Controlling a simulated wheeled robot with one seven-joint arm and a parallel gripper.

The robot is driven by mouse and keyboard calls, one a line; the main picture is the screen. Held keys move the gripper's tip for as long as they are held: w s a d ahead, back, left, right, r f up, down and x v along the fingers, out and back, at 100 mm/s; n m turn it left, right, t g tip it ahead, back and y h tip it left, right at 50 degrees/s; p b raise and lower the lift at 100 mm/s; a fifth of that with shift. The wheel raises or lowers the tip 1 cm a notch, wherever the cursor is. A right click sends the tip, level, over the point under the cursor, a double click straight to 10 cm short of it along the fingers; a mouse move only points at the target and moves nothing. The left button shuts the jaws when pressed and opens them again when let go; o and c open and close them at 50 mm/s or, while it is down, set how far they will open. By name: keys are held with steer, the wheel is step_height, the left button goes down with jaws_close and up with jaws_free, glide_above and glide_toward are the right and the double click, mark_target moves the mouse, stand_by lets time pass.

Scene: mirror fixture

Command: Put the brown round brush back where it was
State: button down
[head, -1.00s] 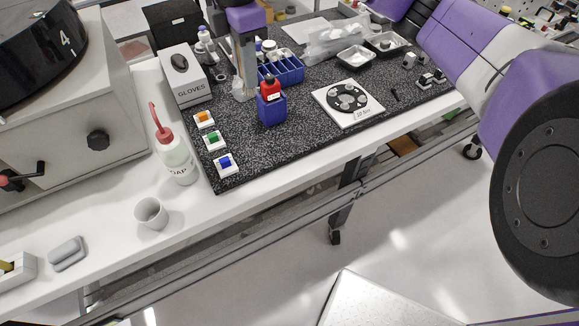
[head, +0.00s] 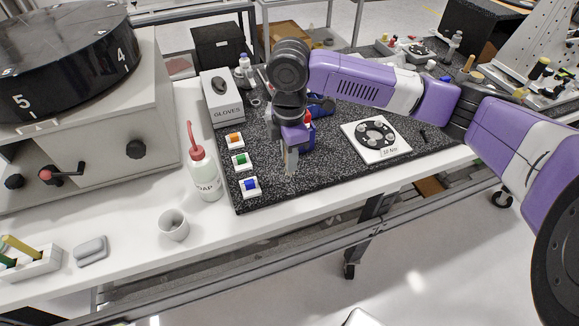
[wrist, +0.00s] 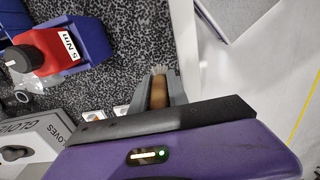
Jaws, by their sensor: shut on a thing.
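The brown round brush (wrist: 159,92) shows in the wrist view between the two grey fingers of my gripper (wrist: 158,97). Its brown body is held and pale bristles show at its far end. In the head view my gripper (head: 291,165) points down over the front part of the black speckled mat (head: 330,178), right of the colored blocks. The brush is too small there to make out clearly. I cannot tell from these frames which spot it came from.
Orange, green and blue blocks on white bases (head: 240,160) line the mat's left edge. A soap bottle (head: 205,175), a white cup (head: 174,225) and a grey eraser-like block (head: 91,250) stand left. A white plate with a black disc (head: 377,138) lies right.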

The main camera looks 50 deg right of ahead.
steer(key=shift+f, duration=2.15)
steer(key=shift+f, duration=0.2)
steer(key=c, duration=1.3)
jaws_free()
steer(key=shift+r, duration=0.1)
